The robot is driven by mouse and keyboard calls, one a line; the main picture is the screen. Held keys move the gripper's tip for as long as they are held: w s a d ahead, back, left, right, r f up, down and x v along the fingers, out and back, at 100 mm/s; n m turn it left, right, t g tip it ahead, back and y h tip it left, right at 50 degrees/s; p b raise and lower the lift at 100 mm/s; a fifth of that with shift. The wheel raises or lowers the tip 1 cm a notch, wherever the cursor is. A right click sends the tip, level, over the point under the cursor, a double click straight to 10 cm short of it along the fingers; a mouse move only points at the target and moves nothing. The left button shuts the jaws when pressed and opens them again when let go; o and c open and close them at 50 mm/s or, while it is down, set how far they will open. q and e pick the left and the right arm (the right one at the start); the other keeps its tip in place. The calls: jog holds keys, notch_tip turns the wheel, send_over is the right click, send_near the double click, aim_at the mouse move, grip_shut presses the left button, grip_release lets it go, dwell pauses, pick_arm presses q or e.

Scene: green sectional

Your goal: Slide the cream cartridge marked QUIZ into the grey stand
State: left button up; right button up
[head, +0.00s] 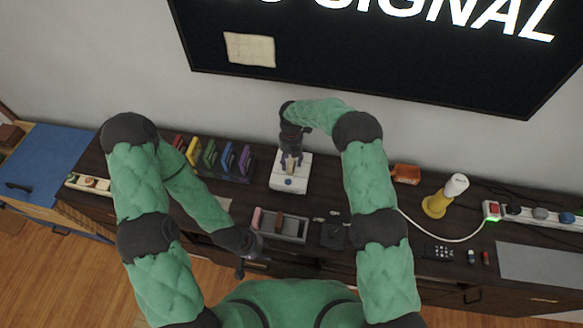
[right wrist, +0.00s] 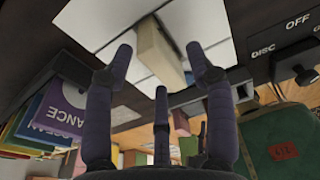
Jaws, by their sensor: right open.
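The cream cartridge (right wrist: 160,52) stands in the white console (head: 290,183), seen between my right fingers in the right wrist view; no QUIZ marking is readable. It also shows as a small tan block under my right gripper (head: 291,160) in the head view. My right gripper is open, with its fingertips (right wrist: 160,62) on either side of the cartridge; whether they touch it I cannot tell. The grey stand (head: 292,238), a low slotted holder in front of the console, holds a pink and a brown piece. My left gripper (head: 245,266) is at the cabinet's front edge, its fingers too small to read.
A row of coloured cartridges (head: 222,160) stands left of the console. A large screen (head: 380,55) hangs behind.

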jog(key=shift+f, duration=0.5)
grip_shut()
jog(key=shift+r, duration=0.1)
